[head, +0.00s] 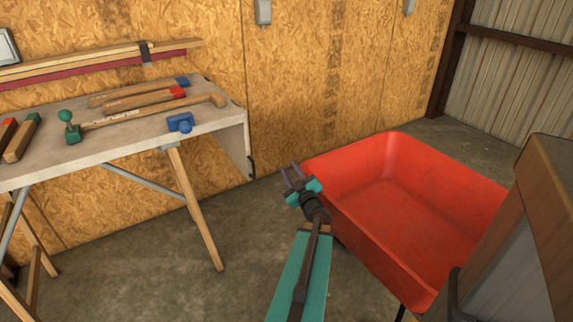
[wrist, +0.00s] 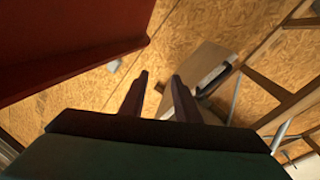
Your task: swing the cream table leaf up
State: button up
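The cream table leaf (head: 236,145) hangs down from the right end of the workbench top (head: 95,143). A dark handle (head: 251,167) sits at its lower corner. In the wrist view the leaf (wrist: 196,66) shows as a pale panel beyond the fingers, with the dark handle (wrist: 216,82) at its edge. My gripper (head: 291,174) is to the right of the leaf, apart from it, beside the red tub. Its two fingers (wrist: 160,80) are spread with nothing between them.
The red tub (head: 380,215) stands close on the right of my gripper. Hammers (head: 150,112), a blue clamp (head: 180,122) and other tools lie on the bench top. A wooden bench leg (head: 195,208) slants below. The floor between bench and tub is clear.

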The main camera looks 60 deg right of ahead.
jog(key=shift+v, duration=1.3)
